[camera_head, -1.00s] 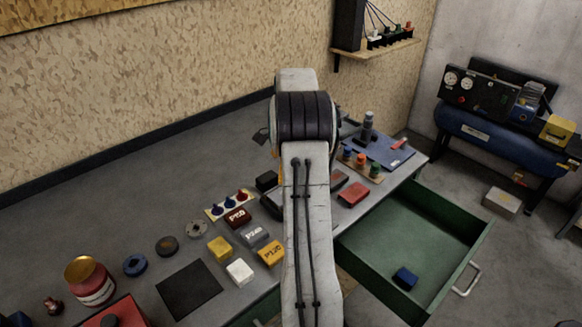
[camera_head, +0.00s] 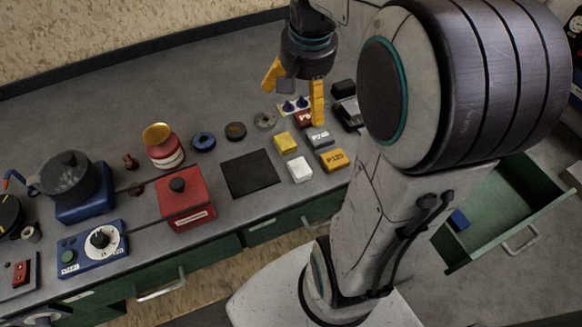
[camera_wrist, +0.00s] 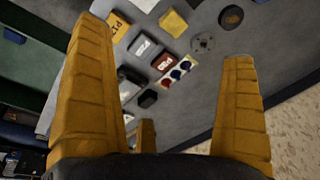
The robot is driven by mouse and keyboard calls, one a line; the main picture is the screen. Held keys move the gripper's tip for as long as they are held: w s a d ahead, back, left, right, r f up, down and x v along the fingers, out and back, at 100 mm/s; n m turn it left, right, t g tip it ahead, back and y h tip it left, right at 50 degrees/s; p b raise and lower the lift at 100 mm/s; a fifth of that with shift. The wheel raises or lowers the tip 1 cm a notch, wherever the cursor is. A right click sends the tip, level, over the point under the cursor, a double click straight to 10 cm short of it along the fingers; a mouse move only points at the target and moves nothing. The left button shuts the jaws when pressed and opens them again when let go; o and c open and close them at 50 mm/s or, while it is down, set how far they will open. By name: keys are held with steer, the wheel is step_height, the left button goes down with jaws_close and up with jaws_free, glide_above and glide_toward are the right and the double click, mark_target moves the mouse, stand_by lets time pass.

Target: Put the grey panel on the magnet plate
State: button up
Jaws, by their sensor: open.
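My gripper (camera_head: 293,92) has yellow fingers, spread apart and empty, above the back of the bench; its fingers also frame the wrist view (camera_wrist: 170,45). A grey block marked P240 (camera_head: 320,137) lies on the bench below it, between a red block and a yellow block marked P120; it also shows in the wrist view (camera_wrist: 145,46). I cannot tell whether this block is the grey panel. A flat black square (camera_head: 250,174) lies on the bench left of the blocks; I cannot tell whether it is the magnet plate. My arm hides the right part of the bench.
Yellow (camera_head: 286,143) and white (camera_head: 300,170) blocks lie beside the black square. A red box (camera_head: 185,200), a red jar (camera_head: 163,147) and a blue dial unit (camera_head: 93,249) stand left. A green drawer (camera_head: 500,205) is open at right. The bench's back strip is clear.

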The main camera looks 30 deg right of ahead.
steer(key=s+a+f+n+t, duration=0.1)
steer(key=s+a+f+n, duration=0.3)
steer(key=s+a+n, duration=0.3)
steer(key=s+a, duration=0.2)
steer(key=s, duration=0.3)
steer(key=shift+a+n+t+y, duration=0.3)
steer(key=shift+a+n+t, duration=0.1)
steer(key=shift+s+d, duration=0.1)
steer(key=shift+d, duration=0.05)
